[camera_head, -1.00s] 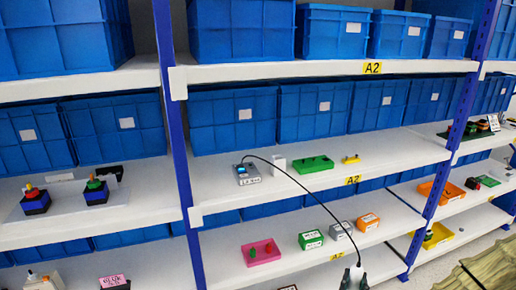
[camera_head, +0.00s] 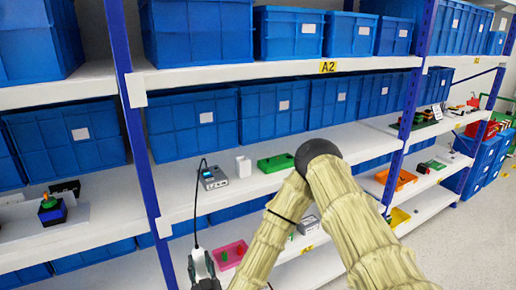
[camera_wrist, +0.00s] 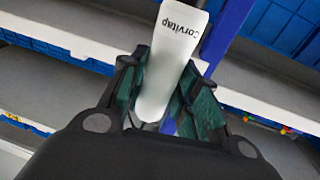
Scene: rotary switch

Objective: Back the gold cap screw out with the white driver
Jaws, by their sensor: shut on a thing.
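My gripper (camera_wrist: 165,95) is shut on the white driver (camera_wrist: 172,55), which bears the print "Corvitap" and points up and away in the wrist view. In the head view my gripper (camera_head: 203,268) is low, in front of the shelving, with a black cable rising from it to a grey box (camera_head: 213,178) with a blue display on the middle shelf. The driver's tip is not clear. I cannot make out the gold cap screw in either view. A green block (camera_head: 276,162) lies on the middle shelf, partly hidden by my arm.
A white block (camera_head: 243,165) stands between the grey box and the green block. A pink tray (camera_head: 232,254) is on the lower shelf. A blue post (camera_head: 140,150) rises left of the grey box. Blue bins (camera_head: 207,118) line the shelf backs.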

